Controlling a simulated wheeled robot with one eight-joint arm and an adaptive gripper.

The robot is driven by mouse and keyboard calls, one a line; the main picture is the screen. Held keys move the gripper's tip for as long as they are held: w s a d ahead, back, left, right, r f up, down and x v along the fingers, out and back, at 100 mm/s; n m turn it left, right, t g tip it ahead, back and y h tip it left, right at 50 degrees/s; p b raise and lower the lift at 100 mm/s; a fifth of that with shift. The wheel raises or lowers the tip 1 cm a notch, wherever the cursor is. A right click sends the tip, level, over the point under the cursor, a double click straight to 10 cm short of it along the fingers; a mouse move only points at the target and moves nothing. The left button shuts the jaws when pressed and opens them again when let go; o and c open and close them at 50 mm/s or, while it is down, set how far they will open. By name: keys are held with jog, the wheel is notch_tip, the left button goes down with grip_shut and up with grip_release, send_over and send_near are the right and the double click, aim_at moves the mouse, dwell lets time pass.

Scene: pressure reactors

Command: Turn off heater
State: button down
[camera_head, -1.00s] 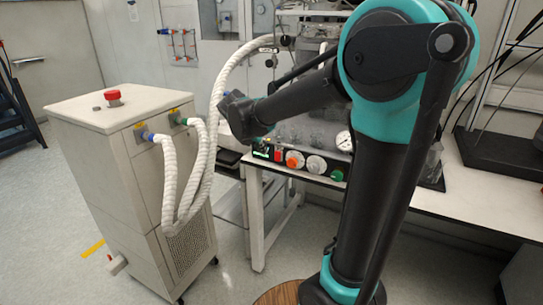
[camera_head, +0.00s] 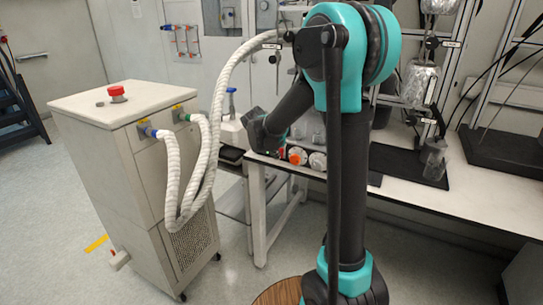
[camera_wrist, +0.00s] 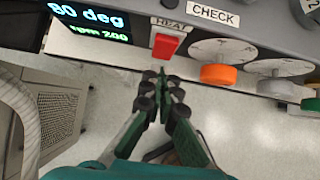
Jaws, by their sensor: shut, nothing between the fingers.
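In the wrist view, the heater's front panel (camera_wrist: 255,25) runs along the top. A red rocker switch (camera_wrist: 167,44) sits under a "HEAT" label (camera_wrist: 171,23). To its left, a lit display (camera_wrist: 90,20) reads "80 deg" and "rpm 200". My gripper (camera_wrist: 161,76) is shut and empty, with its fingertips just below the red switch in the picture; I cannot tell whether they touch it. In the head view, the orange knob (camera_head: 296,155) of the panel shows beside my arm. My arm hides much of the panel, and the gripper's fingers do not show there.
An orange knob (camera_wrist: 218,74) and another dial (camera_wrist: 277,86) sit right of the switch, near a "CHECK" label (camera_wrist: 213,14). A white cart (camera_head: 120,160) with a red button (camera_head: 117,93) and pale hoses (camera_head: 208,170) stands left of my arm. Glassware stands on the bench.

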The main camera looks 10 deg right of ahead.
jog(key=shift+w+d+f, duration=0.1)
jog(key=shift+w+d, duration=0.3)
jog(key=shift+w, duration=0.1)
jog(key=shift+w+d+f+t+h, duration=0.15)
jog(key=shift+t+h, duration=0.15)
jog(key=shift+r, duration=0.85)
